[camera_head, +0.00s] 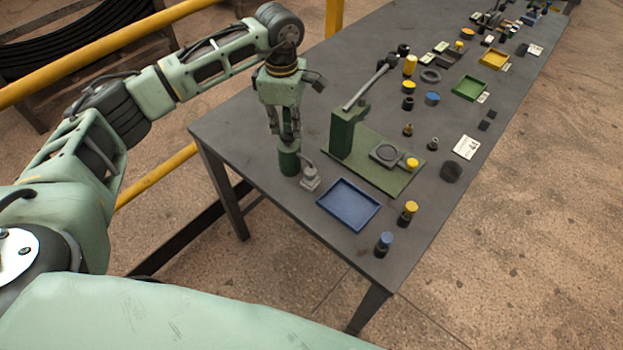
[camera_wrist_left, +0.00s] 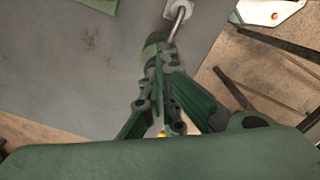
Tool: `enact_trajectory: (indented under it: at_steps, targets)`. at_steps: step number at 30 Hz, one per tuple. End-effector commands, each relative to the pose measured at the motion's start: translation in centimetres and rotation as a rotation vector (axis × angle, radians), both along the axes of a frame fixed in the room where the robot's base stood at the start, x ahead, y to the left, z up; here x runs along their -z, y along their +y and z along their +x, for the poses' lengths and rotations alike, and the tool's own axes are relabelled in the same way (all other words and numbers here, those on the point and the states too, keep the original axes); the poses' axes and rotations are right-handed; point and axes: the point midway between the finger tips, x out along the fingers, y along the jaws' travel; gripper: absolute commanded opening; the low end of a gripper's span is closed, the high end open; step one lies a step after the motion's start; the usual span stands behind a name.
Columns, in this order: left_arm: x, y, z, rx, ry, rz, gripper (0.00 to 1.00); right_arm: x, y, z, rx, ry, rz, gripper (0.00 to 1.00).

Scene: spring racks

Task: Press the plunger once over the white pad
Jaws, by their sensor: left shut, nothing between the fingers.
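My left gripper (camera_head: 289,140) points down, shut, above a dark green cylinder (camera_head: 289,163) at the table's near-left edge. In the left wrist view its closed fingers (camera_wrist_left: 160,80) reach to the green cylinder (camera_wrist_left: 153,45). I cannot tell whether they touch its top. A thin tube runs from the cylinder to a small grey block (camera_head: 310,178), also seen in the left wrist view (camera_wrist_left: 179,9). Which part is the plunger is not clear; the top of the cylinder is hidden by the fingers. No plain white pad is clear; a white card with dark marks (camera_head: 467,147) lies farther right. My right gripper is not in view.
A green lever press (camera_head: 345,130) stands just right of the gripper. A blue tray (camera_head: 348,204) lies in front, with yellow-capped (camera_head: 407,213) and blue-capped (camera_head: 383,244) cylinders nearby. Green (camera_head: 455,90) and yellow (camera_head: 481,60) trays lie farther back. A yellow rail runs behind at left.

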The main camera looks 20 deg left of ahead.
Motion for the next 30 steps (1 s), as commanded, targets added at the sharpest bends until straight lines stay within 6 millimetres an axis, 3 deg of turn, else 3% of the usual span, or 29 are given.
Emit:
enact_trajectory:
  at_steps: [8,16,30]
  targets:
    - [1.3,0.0,-0.1,0.0,0.003,0.001,0.0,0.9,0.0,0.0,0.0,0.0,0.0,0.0]
    - [1.1,0.0,-0.1,0.001,0.005,0.001,0.0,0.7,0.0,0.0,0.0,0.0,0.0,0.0]
    - [-1.5,0.0,-0.1,0.001,0.003,0.0,0.0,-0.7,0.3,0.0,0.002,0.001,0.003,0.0]
